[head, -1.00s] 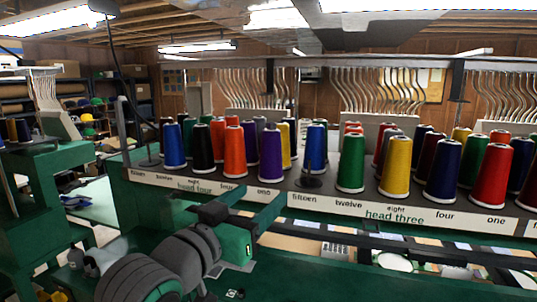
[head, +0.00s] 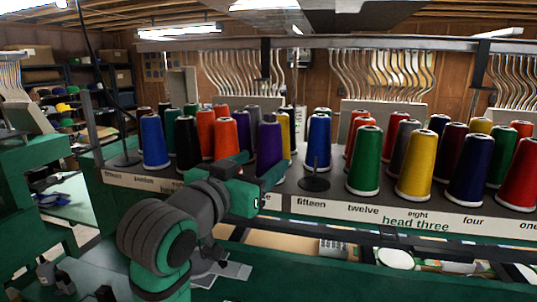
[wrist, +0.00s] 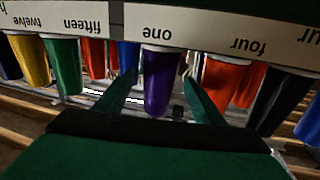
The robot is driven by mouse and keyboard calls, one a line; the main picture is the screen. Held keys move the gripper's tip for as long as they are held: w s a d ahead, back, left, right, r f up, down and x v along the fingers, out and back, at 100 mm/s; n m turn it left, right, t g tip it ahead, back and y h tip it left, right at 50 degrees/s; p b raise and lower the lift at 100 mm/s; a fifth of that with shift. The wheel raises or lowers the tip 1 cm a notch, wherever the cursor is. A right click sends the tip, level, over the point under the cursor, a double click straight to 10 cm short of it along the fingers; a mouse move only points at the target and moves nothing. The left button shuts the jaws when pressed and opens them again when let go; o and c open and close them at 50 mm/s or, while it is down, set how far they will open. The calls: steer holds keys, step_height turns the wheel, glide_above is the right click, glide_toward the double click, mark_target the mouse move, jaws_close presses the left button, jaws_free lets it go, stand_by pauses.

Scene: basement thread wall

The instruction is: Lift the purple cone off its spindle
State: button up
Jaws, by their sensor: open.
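The purple cone (head: 269,146) stands upright in the front row of the thread rack, between an orange cone and a blue cone. Its lower part is partly hidden by my gripper in the head view. My gripper (head: 267,159) is open, its green fingers reaching toward the purple cone from the front. The spindle is hidden inside the cone.
An orange cone (head: 225,138) stands close on the left. A blue cone (head: 318,142) stands on the right, beyond a small gap. Yellow (head: 284,130) and grey cones stand close behind. The labelled rack edge (head: 410,218) runs along the front.

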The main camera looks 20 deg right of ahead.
mark_target(265, 158)
steer(key=x, duration=0.4)
steer(key=shift+s+r, duration=0.15)
steer(key=shift+r, duration=0.15)
steer(key=shift+x, duration=0.8)
steer(key=shift+c, duration=0.4)
steer(key=c, duration=1.2)
steer(key=shift+o, duration=0.2)
steer(key=shift+r, duration=5)
